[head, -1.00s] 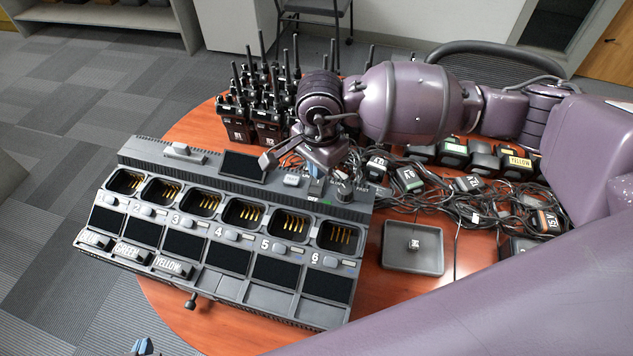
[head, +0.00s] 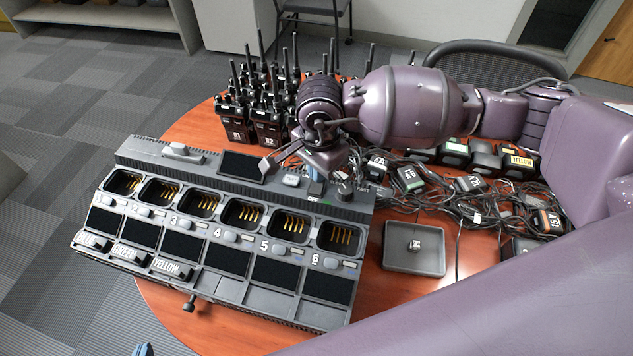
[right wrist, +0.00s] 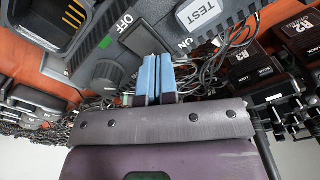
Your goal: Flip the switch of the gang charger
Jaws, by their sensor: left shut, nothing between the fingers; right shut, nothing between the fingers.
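The gang charger (head: 215,275) is a long dark grey unit with a row of six empty numbered bays on the wooden table. Its switch (right wrist: 136,36) is a dark rocker between the OFF and ON markings, near the TEST button (right wrist: 200,13) and a round knob (right wrist: 105,76). My right gripper (right wrist: 152,60) is shut and empty, its blue fingertips at the switch's edge; I cannot tell if they touch. In the head view the right gripper (head: 314,180) hangs over the charger's rear right. The rocker's tilt is unclear. My left gripper (head: 142,349) barely shows at the bottom edge, shut.
Several radios (head: 265,110) stand behind the charger. Tangled cables and black adapters (head: 470,185) lie to the right. A small grey tray (head: 415,262) with a little cube sits right of the charger. A lever (head: 190,302) sticks out at the charger's front.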

